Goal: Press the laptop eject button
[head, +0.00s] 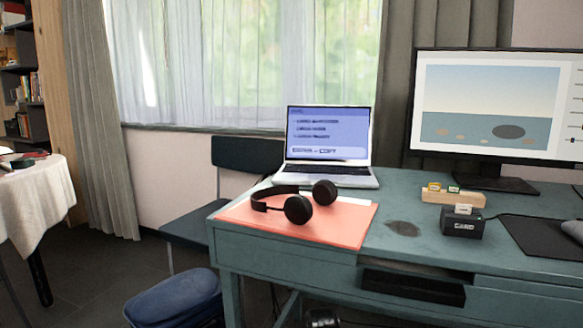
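An open silver laptop (328,178) stands at the back left of the teal desk (408,190). Its lit screen (327,132) shows a pale blue page with lines of text too small to read surely. The eject button cannot be made out at this size. A small black box marked "CARD" (462,225) stands right of the laptop, with a small light-coloured piece (463,209) at its top. My gripper cannot be made out in the head view.
Black headphones (297,208) lie on a salmon mat (345,223) in front of the laptop. A wooden holder (453,196) with small pieces stands before a large monitor (490,105). A dark chair (247,153) and blue bag (172,297) are left of the desk.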

